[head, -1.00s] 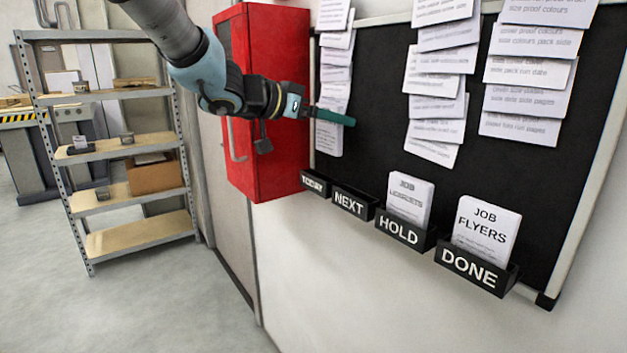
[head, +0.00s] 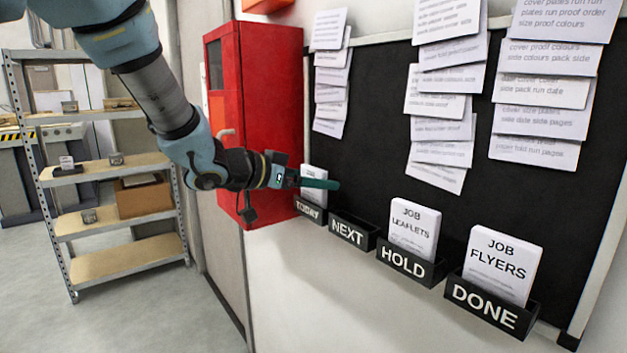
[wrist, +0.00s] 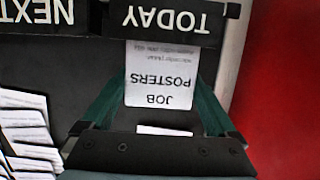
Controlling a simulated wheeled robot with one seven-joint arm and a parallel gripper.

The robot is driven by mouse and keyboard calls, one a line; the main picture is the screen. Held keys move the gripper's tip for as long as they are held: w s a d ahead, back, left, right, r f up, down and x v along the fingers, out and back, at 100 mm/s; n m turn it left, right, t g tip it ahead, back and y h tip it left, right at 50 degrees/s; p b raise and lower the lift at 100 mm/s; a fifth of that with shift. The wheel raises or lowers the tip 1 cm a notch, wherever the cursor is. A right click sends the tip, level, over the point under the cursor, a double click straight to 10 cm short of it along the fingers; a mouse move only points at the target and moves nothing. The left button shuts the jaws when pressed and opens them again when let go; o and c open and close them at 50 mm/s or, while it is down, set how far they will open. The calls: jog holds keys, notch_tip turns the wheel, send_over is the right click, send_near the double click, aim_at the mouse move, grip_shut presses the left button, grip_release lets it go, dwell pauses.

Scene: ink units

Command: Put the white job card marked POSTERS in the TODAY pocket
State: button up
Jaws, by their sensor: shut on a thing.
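The white POSTERS card (wrist: 160,82) is between the two green fingers of my gripper (wrist: 160,74) in the wrist view, shut on its sides. The card appears upside down there, and its lower end meets the TODAY pocket (wrist: 172,22) and disappears behind its front. In the head view the card (head: 314,172) stands above the TODAY pocket (head: 309,211), partly hidden by my gripper (head: 322,184). The card's bottom edge is hidden, so its depth in the pocket cannot be told.
The NEXT pocket (head: 349,233) beside it looks empty. The HOLD pocket (head: 402,263) holds a LEAFLETS card (head: 413,228), and the DONE pocket (head: 485,305) a FLYERS card (head: 499,266). A red cabinet (head: 270,100) stands close to the left. Paper sheets (head: 440,130) hang above.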

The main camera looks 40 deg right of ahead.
jog(key=shift+f, duration=0.15)
jog(key=o, duration=1)
jog(key=shift+r, duration=0.25)
jog(key=b+v, duration=0.1)
jog(key=v, duration=1.1)
jog(key=shift+w, duration=0.1)
